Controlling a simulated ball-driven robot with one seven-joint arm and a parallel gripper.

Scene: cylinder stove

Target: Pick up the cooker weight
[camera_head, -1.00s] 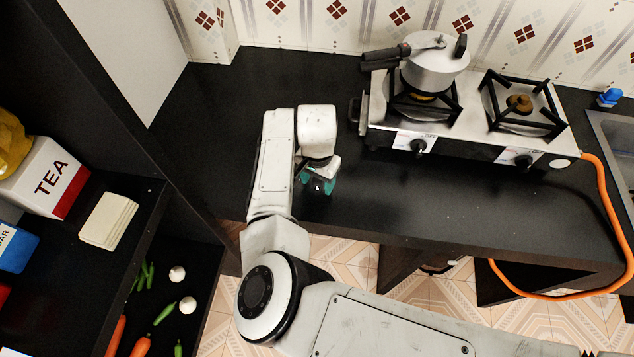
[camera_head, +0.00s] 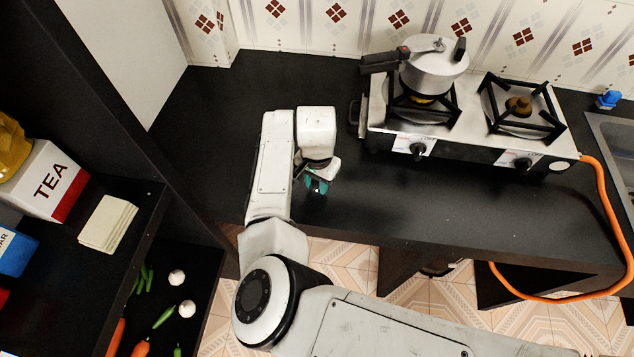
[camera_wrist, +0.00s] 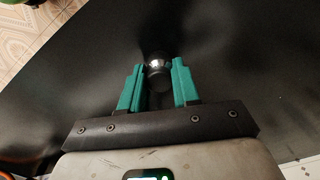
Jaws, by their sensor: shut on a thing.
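My gripper (camera_wrist: 158,88) is shut on the cooker weight (camera_wrist: 158,66), a small dark, shiny piece with a bright metallic highlight, between its two green fingers in the wrist view. In the head view my gripper (camera_head: 316,185) is low over the black counter, left of the stove and close to the front edge. The weight cannot be made out there. I cannot tell whether the weight touches the counter. The pressure cooker (camera_head: 435,68), silver with a dark handle, sits on the stove's left burner.
The two-burner stove (camera_head: 475,143) stands at the back right, with an orange hose (camera_head: 603,190) curving off its right side. A black shelf (camera_head: 152,200) with a tea box (camera_head: 42,178) is at the left. The counter (camera_head: 215,110) behind my gripper is clear.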

